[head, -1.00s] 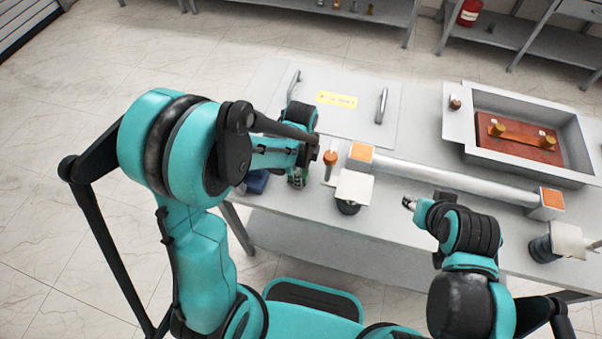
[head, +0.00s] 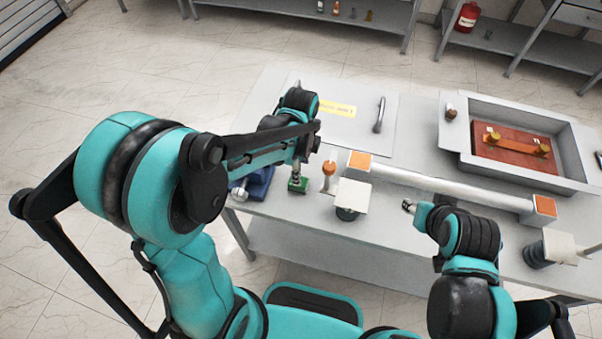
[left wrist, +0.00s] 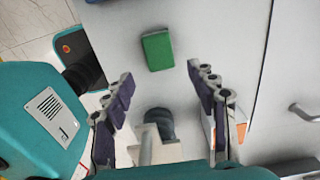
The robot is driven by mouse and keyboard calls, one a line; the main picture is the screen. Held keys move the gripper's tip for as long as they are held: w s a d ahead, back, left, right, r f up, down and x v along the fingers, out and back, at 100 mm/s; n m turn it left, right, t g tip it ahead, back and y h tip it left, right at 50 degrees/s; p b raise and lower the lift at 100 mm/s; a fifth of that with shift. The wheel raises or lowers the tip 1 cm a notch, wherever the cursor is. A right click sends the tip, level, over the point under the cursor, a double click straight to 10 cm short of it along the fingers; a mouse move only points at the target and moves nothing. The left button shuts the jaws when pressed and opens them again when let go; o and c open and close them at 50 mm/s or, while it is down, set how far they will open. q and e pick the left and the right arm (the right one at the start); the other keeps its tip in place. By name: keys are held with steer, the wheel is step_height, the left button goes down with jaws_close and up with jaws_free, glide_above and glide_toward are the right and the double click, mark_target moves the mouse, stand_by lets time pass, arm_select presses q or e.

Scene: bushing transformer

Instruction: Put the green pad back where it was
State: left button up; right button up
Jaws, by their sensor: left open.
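The green pad (head: 298,186) is a small green block lying on the grey table near its left front edge. It also shows in the left wrist view (left wrist: 157,50), with its whole top clear. My left gripper (left wrist: 160,78) is open and empty, its two dark-padded fingers spread apart. In that view the pad lies beyond the fingertips, between their lines, and nothing touches it. In the head view the left gripper (head: 297,168) hangs close to the pad, partly hidden by its arm. My right gripper (head: 408,206) is over the table's front, away from the pad; its fingers are too small to read.
A blue device (head: 257,184) stands left of the pad. An orange-topped post (head: 329,168) and a white plate on a black base (head: 350,195) stand to its right. A long silver bar with orange end blocks (head: 450,184) and a grey tray (head: 480,170) lie farther right.

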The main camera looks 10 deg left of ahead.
arm_select(q)
steer(key=s+a+r+n+t, duration=0.2)
steer(key=s+r+n, duration=0.3)
steer(key=n, duration=0.4)
steer(key=s+a+r+n+t+p, duration=0.1)
steer(key=s+a+r+n+t, duration=0.2)
steer(key=s+r+n+t, duration=0.2)
step_height(320, 180, up, 2)
steer(key=n, duration=0.4)
steer(key=shift+a, duration=0.2)
steer(key=shift+r, duration=0.1)
step_height(320, 180, down, 4)
steer(key=b, duration=0.4)
steer(key=shift+s+f, duration=0.1)
steer(key=shift+f, duration=0.1)
